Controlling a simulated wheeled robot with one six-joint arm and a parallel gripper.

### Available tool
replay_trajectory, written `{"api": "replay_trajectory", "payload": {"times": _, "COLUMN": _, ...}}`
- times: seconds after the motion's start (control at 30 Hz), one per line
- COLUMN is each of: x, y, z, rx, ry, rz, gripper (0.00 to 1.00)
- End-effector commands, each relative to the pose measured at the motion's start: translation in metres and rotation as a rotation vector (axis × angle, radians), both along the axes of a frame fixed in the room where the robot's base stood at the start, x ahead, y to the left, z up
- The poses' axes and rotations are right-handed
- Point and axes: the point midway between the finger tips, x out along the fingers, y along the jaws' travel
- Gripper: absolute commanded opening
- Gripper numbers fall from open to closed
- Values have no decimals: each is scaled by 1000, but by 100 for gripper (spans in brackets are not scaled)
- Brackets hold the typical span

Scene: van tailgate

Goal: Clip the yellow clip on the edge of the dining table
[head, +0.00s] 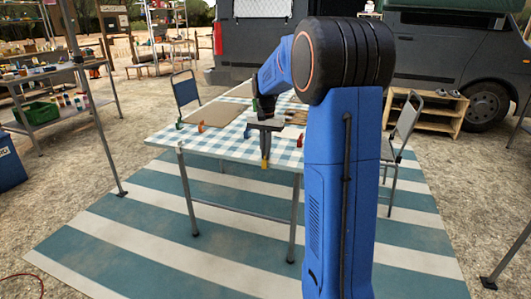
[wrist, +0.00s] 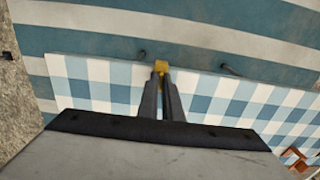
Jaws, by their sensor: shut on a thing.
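The dining table (head: 158,136) has a blue and white checked cloth, and its edge also shows in the wrist view (wrist: 100,75). My gripper (head: 266,152) is over the table's near edge, pointing down. Its fingers (wrist: 160,76) are close together in the wrist view and shut on the yellow clip (wrist: 161,66). The clip (head: 264,163) shows below the fingertips, at the line of the table edge. I cannot tell whether the clip touches the edge. My gripper hides most of the clip.
Brown boards (head: 206,113) lie on the table. A blue chair (head: 186,91) stands behind it and a grey chair (head: 402,130) at the right. A striped mat (head: 140,225) lies underneath.

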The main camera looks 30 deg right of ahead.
Motion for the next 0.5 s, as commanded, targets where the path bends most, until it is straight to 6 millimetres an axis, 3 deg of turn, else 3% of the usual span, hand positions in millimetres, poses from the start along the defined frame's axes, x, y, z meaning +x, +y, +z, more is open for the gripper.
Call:
{"api": "replay_trajectory", "payload": {"times": 0.2, "x": 0, "y": 0, "z": 0, "rx": 0, "ry": 0, "rz": 0, "gripper": 0}}
{"api": "replay_trajectory", "payload": {"times": 0.23, "x": 0, "y": 0, "z": 0, "rx": 0, "ry": 0, "rz": 0, "gripper": 13}}
{"api": "replay_trajectory", "payload": {"times": 0.3, "x": 0, "y": 0, "z": 0, "rx": 0, "ry": 0, "rz": 0, "gripper": 27}}
{"api": "replay_trajectory", "payload": {"times": 0.5, "x": 0, "y": 0, "z": 0, "rx": 0, "ry": 0, "rz": 0, "gripper": 27}}
